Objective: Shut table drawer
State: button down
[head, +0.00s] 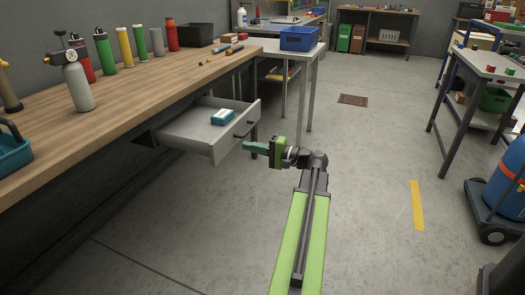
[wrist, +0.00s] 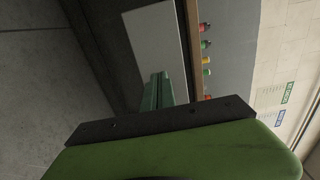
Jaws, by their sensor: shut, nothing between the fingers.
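The table drawer (head: 195,131) is grey and pulled well out from under the wooden bench top (head: 150,75). A teal and white box (head: 223,117) lies inside it, and a dark handle (head: 245,129) sits on its front panel. My gripper (head: 246,147) is shut and empty, its fingers pointing left at the drawer front, close to its lower right part. I cannot tell whether the fingertips touch the panel. In the wrist view, the shut fingers (wrist: 158,92) point at the pale drawer front (wrist: 155,42).
Bottles and a grey gas cylinder (head: 76,84) stand on the bench. A white table with a blue bin (head: 300,38) stands beyond the drawer. A shelf cart (head: 490,70) and a blue barrel (head: 512,175) are at the right. The floor between is clear.

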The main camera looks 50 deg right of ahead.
aim_at(229, 142)
jog(key=shift+x, duration=2.65)
